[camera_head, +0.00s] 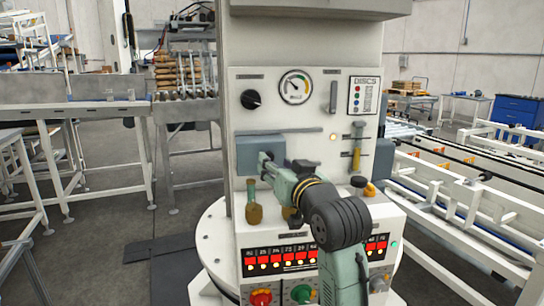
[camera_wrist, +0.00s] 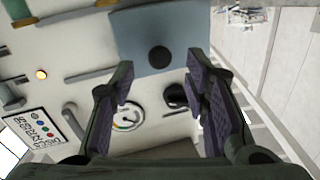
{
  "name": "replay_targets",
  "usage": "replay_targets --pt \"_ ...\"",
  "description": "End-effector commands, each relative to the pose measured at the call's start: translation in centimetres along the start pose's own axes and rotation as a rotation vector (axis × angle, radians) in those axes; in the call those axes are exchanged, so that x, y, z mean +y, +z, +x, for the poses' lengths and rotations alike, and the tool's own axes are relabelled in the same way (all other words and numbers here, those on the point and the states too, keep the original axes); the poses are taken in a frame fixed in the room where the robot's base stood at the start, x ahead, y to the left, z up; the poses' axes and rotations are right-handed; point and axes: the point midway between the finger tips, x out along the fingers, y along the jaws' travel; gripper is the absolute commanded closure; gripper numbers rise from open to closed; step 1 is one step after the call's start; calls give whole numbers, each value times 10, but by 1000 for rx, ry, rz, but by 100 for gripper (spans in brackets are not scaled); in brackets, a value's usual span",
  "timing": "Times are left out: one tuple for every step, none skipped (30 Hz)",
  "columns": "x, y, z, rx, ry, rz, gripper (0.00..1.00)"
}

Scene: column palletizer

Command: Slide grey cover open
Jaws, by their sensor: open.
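The grey-blue cover (camera_head: 246,156) is a flat plate on the front of the white machine panel, in the left middle of the head view. My arm hides part of it. In the wrist view, which looks upside down, the cover (camera_wrist: 140,35) carries a round dark knob (camera_wrist: 158,58). My gripper (camera_wrist: 160,70) is open, with its two dark fingers apart on either side of the knob in that picture. I cannot tell how far the fingertips stand from it. In the head view my gripper (camera_head: 267,166) is in front of the cover.
A grey rail (camera_head: 285,132) runs above the cover. Above it are a black dial (camera_head: 251,99), a gauge (camera_head: 295,87) and a grey lever (camera_head: 333,97). Red displays (camera_head: 262,262) and buttons lie below. A conveyor stands at right.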

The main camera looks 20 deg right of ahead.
Motion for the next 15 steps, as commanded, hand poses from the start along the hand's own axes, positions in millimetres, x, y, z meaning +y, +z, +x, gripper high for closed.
replay_targets --pt "0 -1 9 -4 0 1 58" --pt "0 -1 13 -2 0 0 58" --pt "0 -1 18 -3 1 0 58" --pt "0 -1 22 -2 1 0 58" --pt "0 -1 25 -1 0 0 58" --pt "0 -1 28 -1 0 0 58" --pt "0 0 30 -1 1 0 58" --pt "0 0 32 -1 1 0 58" --pt "0 0 34 -1 1 -1 58" --pt "0 0 35 0 1 -1 58" --pt "0 0 35 0 1 -1 58" --pt "0 0 35 0 1 -1 58" --pt "0 0 36 1 1 -1 58" --pt "0 0 36 1 1 -1 58" --pt "0 0 35 1 1 -1 58"
